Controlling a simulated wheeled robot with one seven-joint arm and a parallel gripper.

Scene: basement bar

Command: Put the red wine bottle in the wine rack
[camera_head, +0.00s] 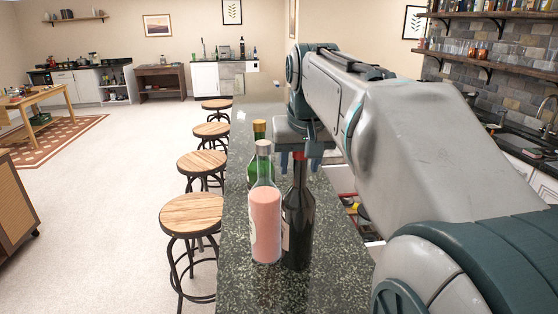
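A dark wine bottle with a red top (298,228) stands upright on the speckled stone bar counter (325,272). I take it as the red wine bottle. My gripper (298,160) points down at the bottle's top. Its fingers show apart, one on each side of the red neck, with space between fingers and neck. Whether the neck lies exactly between them in depth is hard to tell. I cannot make out a wine rack in this view.
A clear bottle of pink liquid (265,222) stands close left of the dark bottle. A green bottle (254,165) stands behind it. Several stools (193,215) line the counter's left side. My arm hides the right part of the counter. Open floor lies left.

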